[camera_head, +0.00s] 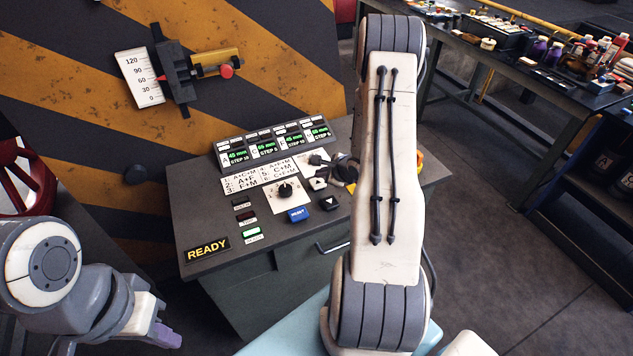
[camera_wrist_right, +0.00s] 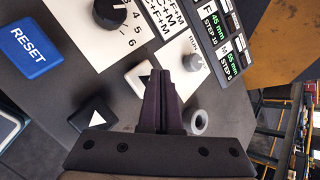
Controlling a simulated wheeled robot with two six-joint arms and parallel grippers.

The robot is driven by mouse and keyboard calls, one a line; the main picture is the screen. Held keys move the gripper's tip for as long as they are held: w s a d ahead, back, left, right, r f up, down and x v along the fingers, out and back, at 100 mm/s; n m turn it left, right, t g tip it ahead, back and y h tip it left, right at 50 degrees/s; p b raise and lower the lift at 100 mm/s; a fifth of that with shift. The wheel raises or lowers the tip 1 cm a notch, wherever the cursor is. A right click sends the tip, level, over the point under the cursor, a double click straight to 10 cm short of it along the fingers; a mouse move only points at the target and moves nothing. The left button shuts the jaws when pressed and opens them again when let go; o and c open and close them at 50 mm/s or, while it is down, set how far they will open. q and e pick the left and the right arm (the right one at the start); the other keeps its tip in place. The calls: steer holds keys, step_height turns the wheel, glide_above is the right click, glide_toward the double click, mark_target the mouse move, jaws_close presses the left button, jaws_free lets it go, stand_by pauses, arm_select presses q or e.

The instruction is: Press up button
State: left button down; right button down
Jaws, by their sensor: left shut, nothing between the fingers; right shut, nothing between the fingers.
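On the sloped console, a black button with a white triangle (camera_head: 329,203) sits right of the blue RESET button (camera_head: 298,214). A white button with a dark triangle (camera_head: 317,184) is just above it. In the right wrist view, the black triangle button (camera_wrist_right: 95,118) lies left of my right gripper (camera_wrist_right: 158,74), which is shut and empty. Its fingertips overlap the white button (camera_wrist_right: 134,80) and partly hide it; contact cannot be told. In the head view my right arm partly hides this gripper. My left gripper (camera_head: 166,337) is low at the left, shut and empty, away from the console.
A small grey RUN knob (camera_wrist_right: 193,62) is right of the fingers. A striped wall with a gauge (camera_head: 140,78) stands behind. A cluttered bench (camera_head: 500,65) is at right.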

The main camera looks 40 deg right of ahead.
mark_target(321, 184)
steer(key=shift+f, duration=0.1)
stand_by(0.3)
steer(key=shift+f, duration=0.3)
steer(key=shift+f, duration=0.65)
stand_by(0.6)
steer(key=shift+r, duration=0.1)
steer(key=shift+r+p, duration=1)
steer(key=shift+p, duration=0.15)
step_height(321, 184, up, 6)
steer(key=p, duration=0.7)
